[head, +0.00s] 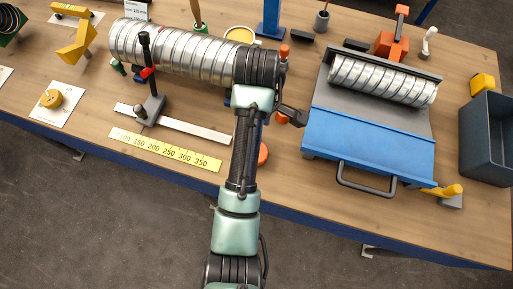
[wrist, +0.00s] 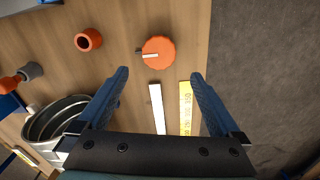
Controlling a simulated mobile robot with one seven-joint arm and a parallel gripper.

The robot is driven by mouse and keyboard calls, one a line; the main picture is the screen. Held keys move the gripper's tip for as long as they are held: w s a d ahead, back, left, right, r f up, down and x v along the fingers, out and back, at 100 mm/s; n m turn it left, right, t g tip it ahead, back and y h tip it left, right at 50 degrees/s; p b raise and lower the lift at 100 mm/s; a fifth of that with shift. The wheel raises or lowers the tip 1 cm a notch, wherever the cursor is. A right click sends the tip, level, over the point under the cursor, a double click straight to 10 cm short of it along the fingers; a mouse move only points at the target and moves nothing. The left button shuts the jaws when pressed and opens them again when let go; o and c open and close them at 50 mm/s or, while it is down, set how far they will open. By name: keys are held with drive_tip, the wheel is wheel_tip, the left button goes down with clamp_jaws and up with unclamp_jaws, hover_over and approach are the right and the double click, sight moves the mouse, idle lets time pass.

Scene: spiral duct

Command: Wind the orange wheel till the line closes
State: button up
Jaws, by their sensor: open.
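The orange wheel (wrist: 158,52) lies on the wooden bench in the wrist view, with a small pale bar and dark tip on its left side. In the head view only part of the orange wheel (head: 263,154) shows beside my arm. My gripper (wrist: 160,75) is open and empty, its two blue fingers apart, with the wheel beyond the fingertips and between their lines. The ribbed metal spiral duct (head: 180,52) lies at the back left in the head view, its right end hidden by my arm. I cannot make out a line closing on it.
A pale rail (head: 185,127) and a yellow scale (head: 165,150) lie left of the wheel. An orange ring (wrist: 88,40) stands near the wheel. A blue sheet-metal machine (head: 368,140) with a shorter duct and a dark bin (head: 487,140) are to the right.

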wheel_tip(320, 180, down, 12)
drive_tip(key=shift+r, duration=0.25)
drive_tip(key=c, duration=1.2)
drive_tip(key=shift+o, duration=0.2)
drive_tip(key=shift+m, duration=0.3)
